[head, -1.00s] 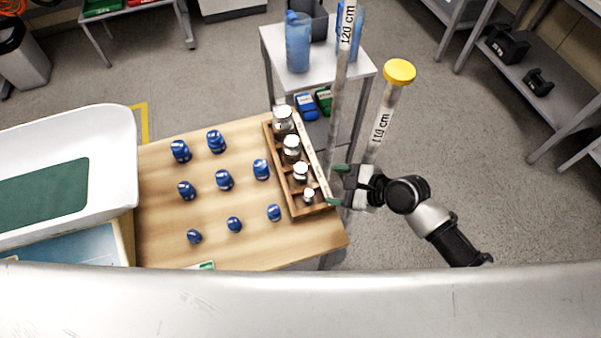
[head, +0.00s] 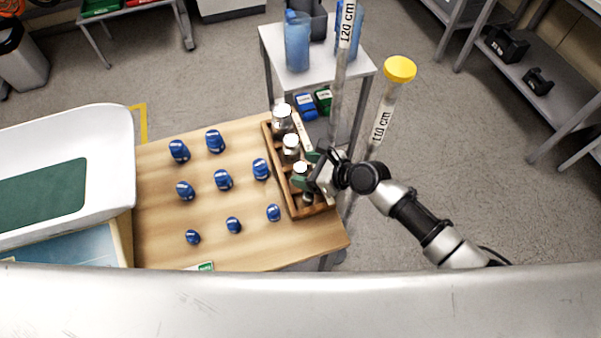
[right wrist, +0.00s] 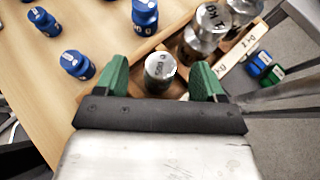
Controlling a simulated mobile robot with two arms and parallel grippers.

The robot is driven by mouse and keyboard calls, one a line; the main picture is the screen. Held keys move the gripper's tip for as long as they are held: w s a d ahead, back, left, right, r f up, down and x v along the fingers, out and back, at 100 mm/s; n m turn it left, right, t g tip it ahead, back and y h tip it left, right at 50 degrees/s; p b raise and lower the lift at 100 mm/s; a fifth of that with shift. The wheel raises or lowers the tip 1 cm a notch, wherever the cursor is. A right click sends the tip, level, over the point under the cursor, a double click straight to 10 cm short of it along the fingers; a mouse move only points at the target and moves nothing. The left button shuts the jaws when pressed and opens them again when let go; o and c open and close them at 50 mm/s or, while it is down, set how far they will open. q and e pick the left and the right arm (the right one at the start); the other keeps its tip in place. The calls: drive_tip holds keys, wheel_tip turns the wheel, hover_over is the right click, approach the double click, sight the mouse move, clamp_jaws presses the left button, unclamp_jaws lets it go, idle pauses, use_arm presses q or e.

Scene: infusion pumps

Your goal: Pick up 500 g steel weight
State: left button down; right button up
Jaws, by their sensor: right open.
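The 500 g steel weight (right wrist: 160,68) is a shiny cylinder marked "500 g", upright in the wooden rack (head: 268,137) at the table's right edge. It also shows in the head view (head: 300,167). My right gripper (head: 306,170) is open, with its green fingers on either side of this weight. In the right wrist view, the weight stands between the fingertips (right wrist: 163,82), with a gap visible on each side. My left gripper is not in view.
Larger steel weights (head: 291,145) stand behind it in the rack; a smaller one (head: 308,197) is in front. Several blue weights (head: 223,180) stand on the table (head: 160,215). Tall clear tubes (head: 383,120) rise close to my right arm.

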drive_tip(key=shift+x, duration=1.15)
drive_tip(key=shift+d, duration=0.1)
drive_tip(key=c, duration=1.2)
drive_tip(key=shift+r, duration=0.15)
clamp_jaws()
